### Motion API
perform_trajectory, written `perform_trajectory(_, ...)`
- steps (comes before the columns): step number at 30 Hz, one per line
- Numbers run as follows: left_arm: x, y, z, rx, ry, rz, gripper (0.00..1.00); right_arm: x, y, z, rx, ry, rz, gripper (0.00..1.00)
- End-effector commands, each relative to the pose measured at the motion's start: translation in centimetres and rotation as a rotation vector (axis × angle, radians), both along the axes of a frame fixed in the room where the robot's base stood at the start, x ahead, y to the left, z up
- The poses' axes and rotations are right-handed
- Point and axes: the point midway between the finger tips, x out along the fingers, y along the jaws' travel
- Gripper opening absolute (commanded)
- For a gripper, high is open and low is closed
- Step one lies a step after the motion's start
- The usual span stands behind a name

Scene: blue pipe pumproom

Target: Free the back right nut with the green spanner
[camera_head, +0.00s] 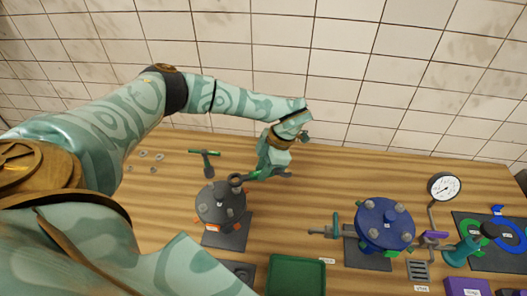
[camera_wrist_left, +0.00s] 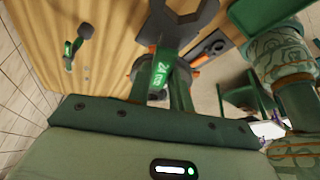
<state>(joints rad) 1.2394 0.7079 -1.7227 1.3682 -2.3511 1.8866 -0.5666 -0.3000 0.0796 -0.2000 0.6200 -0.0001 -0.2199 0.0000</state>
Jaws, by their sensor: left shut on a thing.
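My left gripper (camera_head: 266,174) is shut on the green spanner (camera_head: 249,177), holding it by its handle. The spanner's grey head (camera_head: 236,180) is at the back right edge of the dark grey round housing (camera_head: 218,203). Several nuts show on the housing's top. I cannot tell whether the head is around the back right nut or above it; that nut is hidden. In the left wrist view the spanner (camera_wrist_left: 162,68) shows a green "24 mm" label between my fingers, with its open grey jaw at the top. My right gripper is not in view.
A blue flanged housing (camera_head: 383,226) stands to the right, with a gauge (camera_head: 444,187) beyond it. A green tray (camera_head: 296,275) lies in front. A green-handled tool (camera_head: 207,160) and small loose washers (camera_head: 151,158) lie at the back left. The wood between the housings is mostly clear.

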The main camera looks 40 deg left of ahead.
Motion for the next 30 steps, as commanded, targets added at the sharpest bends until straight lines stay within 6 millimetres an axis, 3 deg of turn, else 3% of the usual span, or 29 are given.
perform_trajectory(13,0.0,0.0,-2.7,-0.001,0.000,0.003,0.00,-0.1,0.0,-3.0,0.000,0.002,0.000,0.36)
perform_trajectory(30,0.0,0.0,-3.6,0.000,0.000,0.002,0.00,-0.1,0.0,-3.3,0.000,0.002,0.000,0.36)
